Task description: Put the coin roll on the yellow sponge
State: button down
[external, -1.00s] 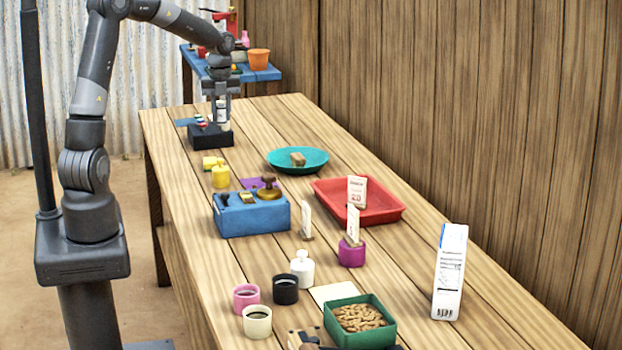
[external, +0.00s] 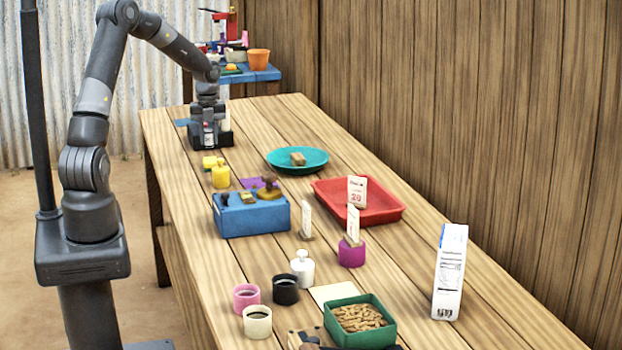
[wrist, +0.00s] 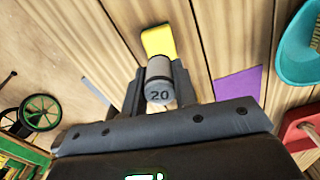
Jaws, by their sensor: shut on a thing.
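My gripper (wrist: 160,88) is shut on the coin roll (wrist: 160,68), a pale cylinder with a grey end marked "20" in the wrist view. The yellow sponge (wrist: 157,39) lies on the table just beyond the roll in that view, partly hidden by it. I cannot tell the height of the roll above the table. In the external view my gripper (external: 209,143) is low over the far left of the table, and the sponge (external: 209,162) is a little nearer the camera. The roll is hard to make out there.
A blue box (external: 252,219), a purple mat (wrist: 237,84), a teal plate (external: 312,166) and a red tray (external: 385,212) are nearby.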

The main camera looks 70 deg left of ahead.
aim_at(209, 147)
jog(key=shift+f, duration=1.95)
jog(key=shift+f, duration=0.15)
jog(key=c, duration=1.1)
grip_release()
jog(key=shift+c, duration=0.2)
notch_tip(209, 147, up, 12)
jog(key=shift+r, duration=0.2)
